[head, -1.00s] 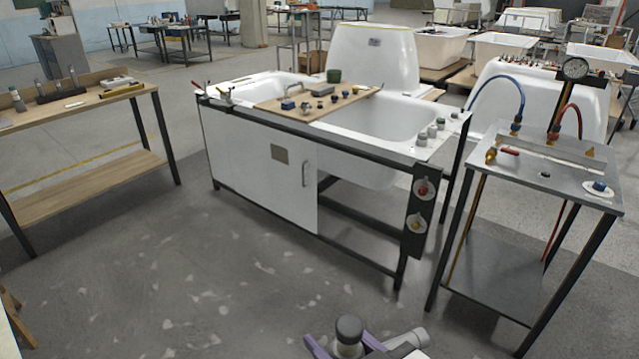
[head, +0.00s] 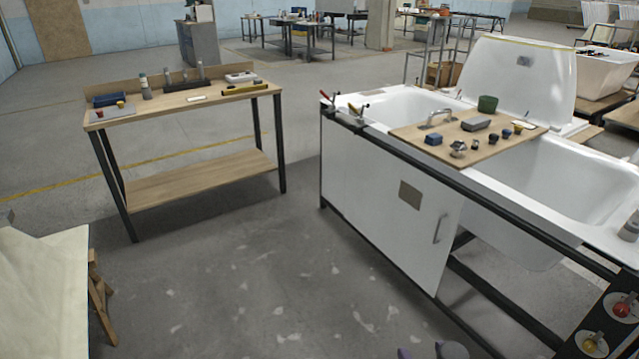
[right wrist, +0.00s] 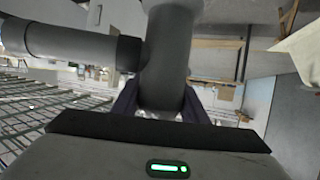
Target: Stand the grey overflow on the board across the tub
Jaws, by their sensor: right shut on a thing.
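The grey overflow (right wrist: 170,60), a thick pipe piece with a side branch, is between the purple fingers of my right gripper (right wrist: 160,108) in the right wrist view. The gripper is shut on it. The wooden board (head: 410,131) lies across the white tub (head: 575,185), in the head view at right, well ahead of the gripper. My left gripper is not in view.
On the board are a green pot (head: 487,103), a tap (head: 438,116), a grey block (head: 475,124) and several small fittings; its near left part is bare. A wooden workbench (head: 215,95) stands at left, a cream-topped stand (head: 40,290) at near left. Open floor lies between.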

